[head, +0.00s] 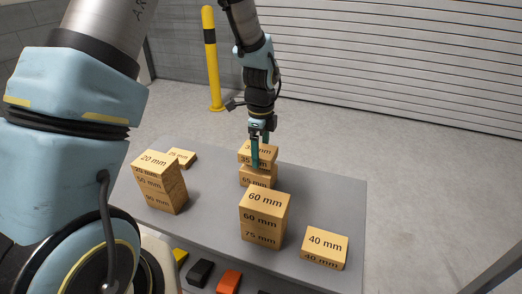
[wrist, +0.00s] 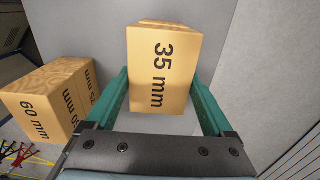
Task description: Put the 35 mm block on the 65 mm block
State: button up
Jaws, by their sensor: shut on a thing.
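The 35 mm block (head: 257,147) is a tan wooden block with black lettering. My gripper (head: 263,150) is shut on it from above, with green fingers on two opposite sides. In the wrist view the 35 mm block (wrist: 163,70) fills the space between the fingertips (wrist: 162,100), its label facing the camera. The 65 mm block (head: 257,178) is directly below it, on the grey table. The 35 mm block looks level and on or just above the 65 mm block; I cannot tell whether they touch.
On the grey table (head: 205,215), a stack topped by a 20 mm block (head: 155,160) stands left, with a low block (head: 182,157) behind. A 60 mm stack (head: 264,205) stands in front, and a 40 mm stack (head: 325,242) front right. The table's right back is clear.

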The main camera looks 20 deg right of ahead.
jog(key=shift+f, duration=0.1)
dwell(0.6)
jog(key=shift+f+b, duration=0.75)
jog(key=shift+f, duration=0.55)
jog(key=o, duration=1.2)
jog(key=shift+r, duration=0.1)
notch_tip(320, 180, up, 8)
jog(key=p, duration=0.6)
jog(key=shift+p, duration=0.3)
